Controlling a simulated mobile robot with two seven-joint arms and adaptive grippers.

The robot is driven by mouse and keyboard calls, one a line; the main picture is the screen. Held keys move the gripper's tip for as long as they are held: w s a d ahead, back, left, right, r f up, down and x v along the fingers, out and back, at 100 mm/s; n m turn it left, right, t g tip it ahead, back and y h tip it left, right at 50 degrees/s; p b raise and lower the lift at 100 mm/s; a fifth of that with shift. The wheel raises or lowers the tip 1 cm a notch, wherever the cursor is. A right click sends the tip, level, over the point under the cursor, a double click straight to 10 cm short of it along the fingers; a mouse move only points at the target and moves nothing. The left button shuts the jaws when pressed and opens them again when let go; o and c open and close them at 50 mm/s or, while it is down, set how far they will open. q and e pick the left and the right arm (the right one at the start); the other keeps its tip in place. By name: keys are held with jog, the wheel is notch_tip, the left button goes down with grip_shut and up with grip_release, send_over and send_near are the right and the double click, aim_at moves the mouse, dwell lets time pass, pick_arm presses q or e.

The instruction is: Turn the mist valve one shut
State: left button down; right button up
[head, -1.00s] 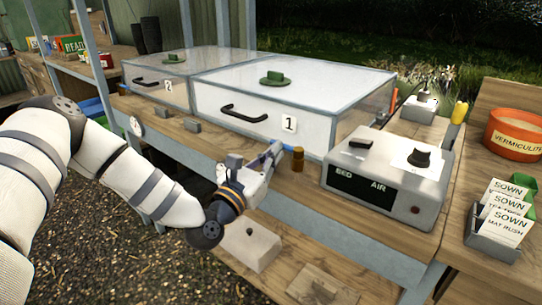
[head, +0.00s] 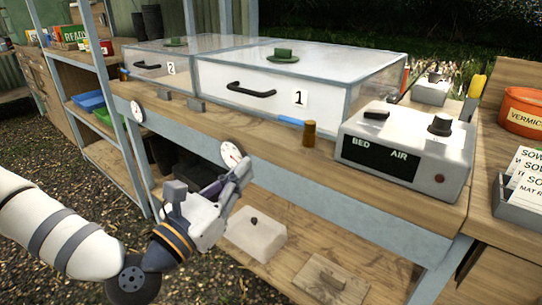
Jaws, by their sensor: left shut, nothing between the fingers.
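Propagator box one (head: 272,91) is a clear-lidded white case with a black handle and a "1" label. A short blue bar (head: 291,121) lies low along its front edge, beside a brown upright cylinder (head: 309,133); the bar looks like the lever of mist valve one, though no label shows on it. My left gripper (head: 243,168) is shut and empty, in front of the bench edge, below and left of the blue bar and apart from it. Its fingertips overlap the view just below a round white dial (head: 232,153). My right gripper is out of view.
A grey BED/AIR control box (head: 405,150) stands right of the cylinder. Box two (head: 150,65) is at the back left, near a second dial (head: 137,111). Open space lies before the bench.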

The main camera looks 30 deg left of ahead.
aim_at(288, 121)
pick_arm(q)
jog(key=w+r, duration=0.1)
jog(key=w, duration=0.3)
jog(key=w+r+p, duration=0.1)
jog(key=w, duration=0.4)
jog(key=w+r, duration=0.1)
jog(key=w, duration=0.3)
jog(key=shift+w+d+r, duration=0.15)
jog(key=shift+d, duration=0.05)
jog(key=shift+w, duration=0.15)
jog(key=shift+w+a+f+b, duration=0.2)
jog(key=shift+w+b, duration=0.1)
jog(key=shift+w, duration=0.2)
jog(key=shift+r, duration=0.4)
